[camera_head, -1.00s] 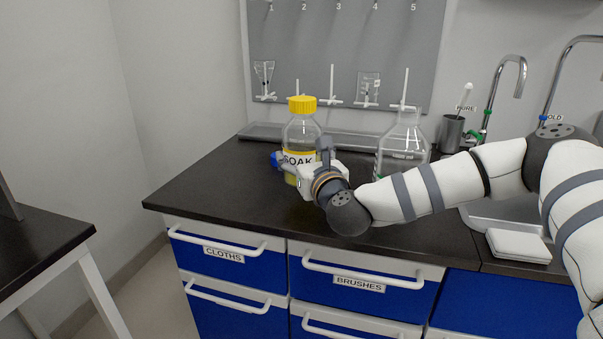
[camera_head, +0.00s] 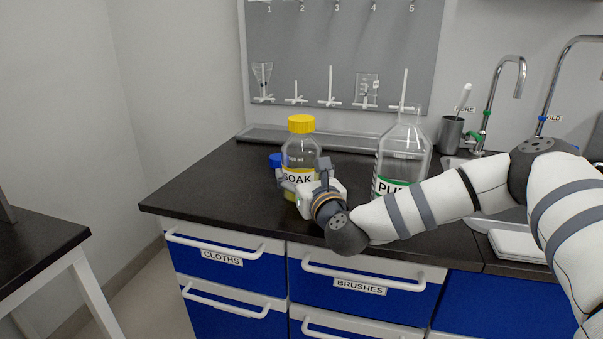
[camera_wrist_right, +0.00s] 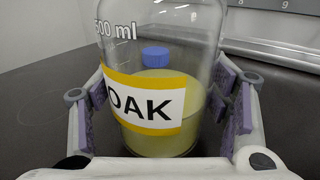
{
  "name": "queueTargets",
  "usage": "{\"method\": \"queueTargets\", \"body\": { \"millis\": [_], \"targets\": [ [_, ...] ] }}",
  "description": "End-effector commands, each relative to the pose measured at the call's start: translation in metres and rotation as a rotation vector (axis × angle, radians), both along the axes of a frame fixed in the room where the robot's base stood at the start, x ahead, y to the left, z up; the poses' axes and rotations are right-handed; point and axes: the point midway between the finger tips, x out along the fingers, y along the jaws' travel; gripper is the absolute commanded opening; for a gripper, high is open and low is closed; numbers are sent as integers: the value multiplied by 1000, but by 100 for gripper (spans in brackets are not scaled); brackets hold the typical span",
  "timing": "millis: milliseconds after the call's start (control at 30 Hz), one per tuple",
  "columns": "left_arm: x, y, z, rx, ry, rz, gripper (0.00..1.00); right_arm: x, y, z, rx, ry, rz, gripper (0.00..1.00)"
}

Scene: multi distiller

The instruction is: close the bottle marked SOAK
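The SOAK bottle (camera_head: 299,157) is clear glass with pale yellow liquid, a yellow-edged label and a yellow cap (camera_head: 301,123) on its top. It appears upright near the left part of the dark bench. My right gripper (camera_head: 304,189) has its fingers around the bottle's lower body. Whether the yellow cap is screwed tight cannot be told. My left gripper is not in view.
A blue cap (camera_head: 275,160) shows behind the SOAK bottle, also through its glass in the right wrist view (camera_wrist_right: 155,57). The larger PURE bottle (camera_head: 402,158), without a visible cap, stands to the right, close to my forearm. The bench's left part (camera_head: 205,190) is clear.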

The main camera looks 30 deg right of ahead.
Motion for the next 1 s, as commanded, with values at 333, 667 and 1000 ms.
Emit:
{"method": "queueTargets", "body": {
  "millis": [333,667,1000],
  "targets": [
    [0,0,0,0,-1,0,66,0,0,0,0,0,0,89],
    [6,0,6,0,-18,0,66,-39,12,5,2,1,3,89],
    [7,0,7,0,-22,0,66,-105,30,3,1,2,1,89]
  ]
}}
